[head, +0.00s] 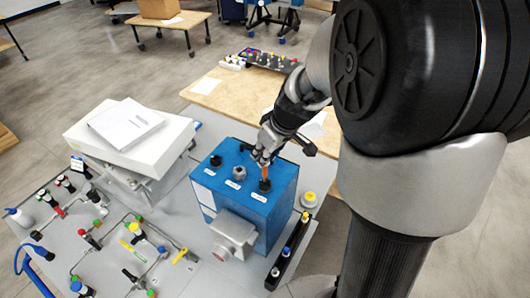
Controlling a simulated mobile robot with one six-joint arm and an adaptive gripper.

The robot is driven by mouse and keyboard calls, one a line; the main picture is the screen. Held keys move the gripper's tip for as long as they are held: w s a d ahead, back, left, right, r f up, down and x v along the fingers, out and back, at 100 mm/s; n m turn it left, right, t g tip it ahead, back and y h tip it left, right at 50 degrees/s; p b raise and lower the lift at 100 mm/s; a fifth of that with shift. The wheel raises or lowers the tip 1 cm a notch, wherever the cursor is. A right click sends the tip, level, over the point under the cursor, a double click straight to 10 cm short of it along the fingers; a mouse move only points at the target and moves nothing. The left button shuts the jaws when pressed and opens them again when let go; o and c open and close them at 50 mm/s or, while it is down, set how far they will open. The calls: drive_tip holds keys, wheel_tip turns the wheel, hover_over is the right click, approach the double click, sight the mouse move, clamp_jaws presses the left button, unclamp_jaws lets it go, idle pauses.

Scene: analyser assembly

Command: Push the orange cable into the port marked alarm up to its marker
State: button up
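The blue analyser box (272,208) stands on the grey bench. Its top has several fittings in a row, each beside a small white label too small to read: a black one (216,160) at left, a grey one (239,172) in the middle and a black port (265,185) at right. My gripper (262,158) points down above the right port, its fingers closed around the orange cable (265,171). The cable's short visible length runs down to the port's mouth. Whether its tip is inside, and where its marker is, cannot be made out.
A grey box (234,232) juts from the analyser's front. A black rack (288,255) with bottles and a yellow-capped container (308,199) stand close at right. Tubing and valves (130,245) fill the left bench. A white instrument (130,140) with papers stands behind.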

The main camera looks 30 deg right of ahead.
sight(265, 176)
drive_tip(key=shift+f+b, duration=4.05)
drive_tip(key=shift+b, duration=0.2)
drive_tip(key=o, duration=1.1)
drive_tip(key=shift+c, duration=0.2)
drive_tip(key=shift+r, duration=0.1)
drive_tip(key=shift+r+p, duration=2.25)
drive_tip(key=shift+r, duration=1.25)
drive_tip(key=shift+f, duration=0.1)
